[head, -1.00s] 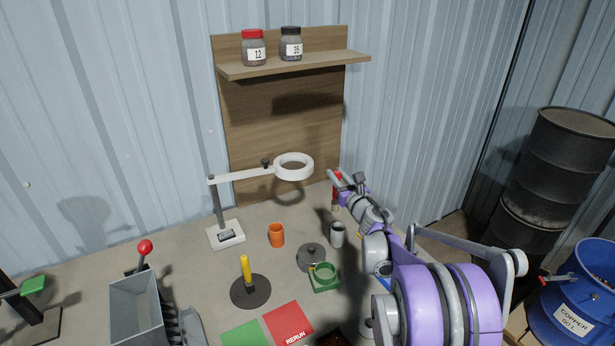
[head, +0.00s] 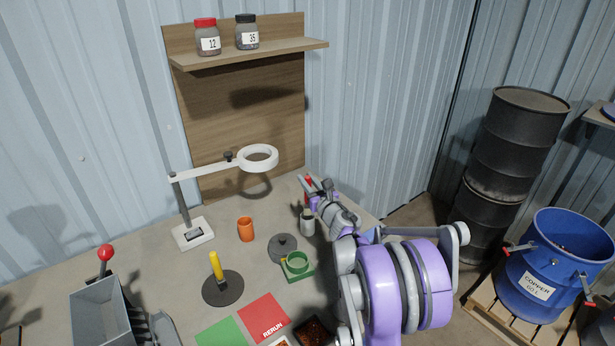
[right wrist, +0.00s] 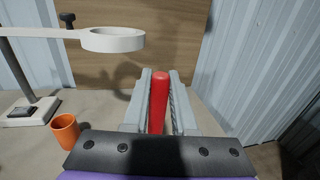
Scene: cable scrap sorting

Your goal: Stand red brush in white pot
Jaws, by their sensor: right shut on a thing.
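The red brush (head: 308,181) stands about upright at the back right of the bench, behind the white pot (head: 307,223). My right gripper (head: 312,186) is shut on its red handle and hides most of the brush in the head view. In the right wrist view the red handle (right wrist: 159,102) sits between the two grey fingers. The white pot stands upright in front of and just below my right gripper, and does not show in the right wrist view. I cannot tell whether the brush's lower end touches the bench. My left gripper is not in view.
An orange pot (head: 246,229) stands left of the white pot. A grey lidded disc (head: 283,246) and a green ring holder (head: 297,265) lie in front. A white ring on a stand (head: 258,158) reaches over the bench to the left. A wooden back panel stands behind.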

